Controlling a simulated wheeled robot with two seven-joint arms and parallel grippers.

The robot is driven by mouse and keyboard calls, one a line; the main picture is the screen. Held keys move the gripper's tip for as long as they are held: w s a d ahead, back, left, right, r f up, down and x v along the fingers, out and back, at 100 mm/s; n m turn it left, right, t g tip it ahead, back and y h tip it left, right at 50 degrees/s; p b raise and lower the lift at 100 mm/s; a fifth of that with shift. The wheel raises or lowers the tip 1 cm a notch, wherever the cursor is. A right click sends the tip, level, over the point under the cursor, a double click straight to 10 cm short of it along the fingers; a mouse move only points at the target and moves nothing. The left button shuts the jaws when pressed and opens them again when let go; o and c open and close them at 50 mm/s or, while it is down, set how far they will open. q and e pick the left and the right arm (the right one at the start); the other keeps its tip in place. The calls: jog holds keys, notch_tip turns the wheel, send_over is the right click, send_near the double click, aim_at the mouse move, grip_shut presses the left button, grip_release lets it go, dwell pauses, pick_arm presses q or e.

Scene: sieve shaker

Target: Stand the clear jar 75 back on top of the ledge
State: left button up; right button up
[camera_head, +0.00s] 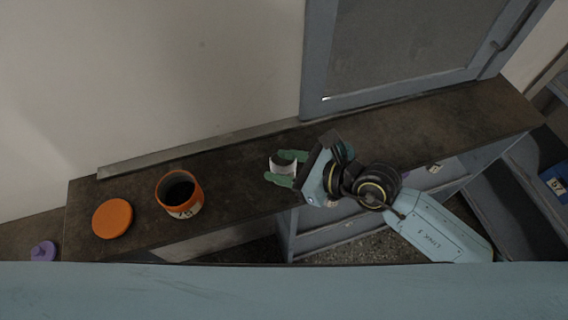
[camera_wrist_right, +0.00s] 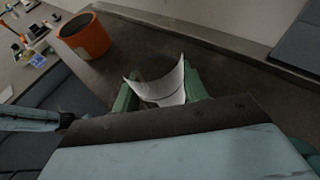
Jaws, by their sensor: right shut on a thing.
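The clear jar (camera_head: 283,166) has a white label and sits between the green fingers of my right gripper (camera_head: 280,168), which is shut on it. In the right wrist view the clear jar (camera_wrist_right: 164,90) also shows between both fingers, its label curved and its lower part hidden by the gripper. The dark brown ledge (camera_head: 238,180) runs along the wall. The clear jar is over the ledge's top near its front edge; I cannot tell whether its base touches. The number on its label is not readable. My left gripper is not in view.
An open orange jar (camera_head: 192,207) with dark contents stands on the ledge to the left, with an orange lid (camera_head: 112,218) lying beside it. A purple object (camera_head: 43,251) is farther left. A blue-grey framed panel (camera_head: 318,60) stands behind the ledge. The ledge is clear between the two jars.

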jog(key=shift+f, duration=0.1)
jog(key=o, duration=1.1)
jog(key=shift+c, duration=0.2)
jog(key=shift+s+d+r, duration=0.1)
jog(key=shift+d+r, duration=0.15)
jog(key=v, duration=1.1)
jog(key=shift+d, duration=0.15)
